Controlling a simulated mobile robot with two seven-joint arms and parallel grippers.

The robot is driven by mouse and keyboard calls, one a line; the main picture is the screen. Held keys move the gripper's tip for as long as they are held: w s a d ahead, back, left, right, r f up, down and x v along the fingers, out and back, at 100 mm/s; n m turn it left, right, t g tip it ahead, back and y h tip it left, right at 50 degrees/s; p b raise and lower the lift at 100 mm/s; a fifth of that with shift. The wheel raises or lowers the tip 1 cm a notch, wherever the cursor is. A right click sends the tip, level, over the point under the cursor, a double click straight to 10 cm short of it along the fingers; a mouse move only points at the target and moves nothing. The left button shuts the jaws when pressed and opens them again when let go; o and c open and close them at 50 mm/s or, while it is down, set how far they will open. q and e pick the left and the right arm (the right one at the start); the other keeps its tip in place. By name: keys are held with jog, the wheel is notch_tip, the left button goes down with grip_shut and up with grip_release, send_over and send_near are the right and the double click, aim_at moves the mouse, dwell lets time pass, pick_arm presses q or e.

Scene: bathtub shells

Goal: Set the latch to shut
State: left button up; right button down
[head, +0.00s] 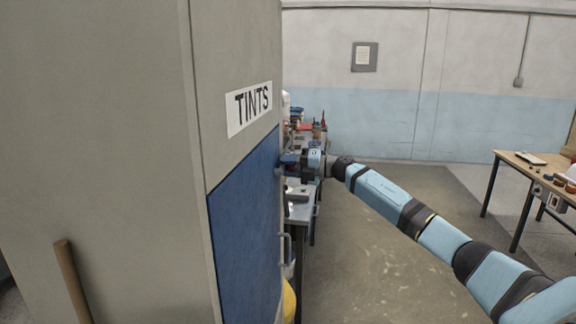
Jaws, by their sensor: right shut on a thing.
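A tall grey cabinet (110,130) labelled TINTS (249,105) fills the left side, with a blue door (243,235) seen at a steep slant. My right gripper (286,160) is at the upper far part of the blue door and is shut on a small part there, which appears to be the latch (278,172). Only a small rounded bit of it shows, and its setting cannot be made out. A pale bar handle (285,250) sits lower on the door. My left gripper is not in view.
A bench (301,207) cluttered with jars and tools stands just behind the door. A wooden table (522,168) with small items stands at the right. The floor (385,265) between them is open. A wooden pole (73,280) leans at the lower left.

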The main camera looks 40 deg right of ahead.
jog(key=shift+a+f, duration=0.15)
jog(key=shift+f, duration=0.35)
jog(key=c, duration=1)
grip_release()
jog(key=shift+o, duration=0.9)
jog(key=shift+w, duration=0.1)
jog(key=shift+r, duration=0.15)
jog(key=b+v, duration=0.5)
jog(key=v, duration=0.9)
jog(key=shift+w, duration=0.1)
